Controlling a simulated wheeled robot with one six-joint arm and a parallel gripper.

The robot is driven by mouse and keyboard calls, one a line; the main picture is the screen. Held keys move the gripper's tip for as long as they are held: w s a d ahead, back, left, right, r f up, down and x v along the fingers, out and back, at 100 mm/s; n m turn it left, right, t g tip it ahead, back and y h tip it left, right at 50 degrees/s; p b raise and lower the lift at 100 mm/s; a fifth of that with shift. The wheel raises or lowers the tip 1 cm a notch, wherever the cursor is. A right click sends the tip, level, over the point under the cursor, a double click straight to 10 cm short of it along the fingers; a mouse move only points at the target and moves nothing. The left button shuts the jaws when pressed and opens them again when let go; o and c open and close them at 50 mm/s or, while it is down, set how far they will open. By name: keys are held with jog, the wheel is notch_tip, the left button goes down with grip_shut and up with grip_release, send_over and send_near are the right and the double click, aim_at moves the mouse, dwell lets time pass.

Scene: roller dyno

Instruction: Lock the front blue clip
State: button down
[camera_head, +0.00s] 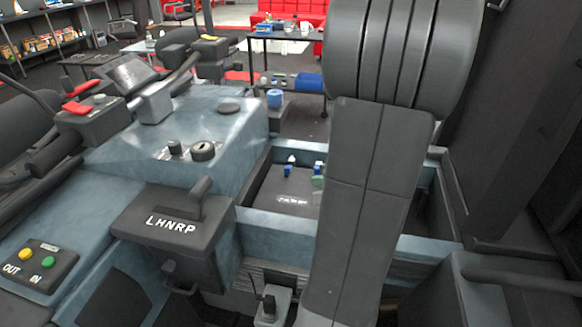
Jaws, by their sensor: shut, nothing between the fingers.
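Two small blue clips show inside the recessed bay behind the blue-grey wall, a left one (288,170) and a right one (318,167). They stand at the back of a dark box (290,195) with pale markings on its top. Both are small, so I cannot tell which is the front one or whether either is locked. A greenish piece sits just below the right clip, partly hidden by my arm. My arm crosses the middle of the picture in front of the bay and hides its right part. My gripper is not in view.
A shifter housing (170,225) marked LHNRP, with a raised lever, stands left of the bay. A panel (38,265) has yellow and green buttons. A blue-grey console (185,125) with a knob rises behind. A dark table (290,37) and red seats are far back.

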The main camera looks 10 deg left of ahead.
jog(key=shift+s, duration=0.1)
send_near(289, 170)
jog(key=f, duration=0.2)
jog(key=a+f, duration=0.1)
jog(key=shift+w+a+f, duration=0.1)
jog(key=shift+w+f, duration=0.05)
jog(key=shift+w, duration=0.25)
jog(key=w+a, duration=0.1)
jog(key=w+a+p, duration=0.1)
jog(key=shift+w+a, duration=0.1)
jog(key=shift+w, duration=0.15)
jog(key=shift+w+a, duration=0.25)
jog(key=shift+w, duration=0.05)
jog(key=shift+w+b, duration=0.45)
jog(key=shift+w, duration=0.7)
jog(key=shift+d, duration=0.15)
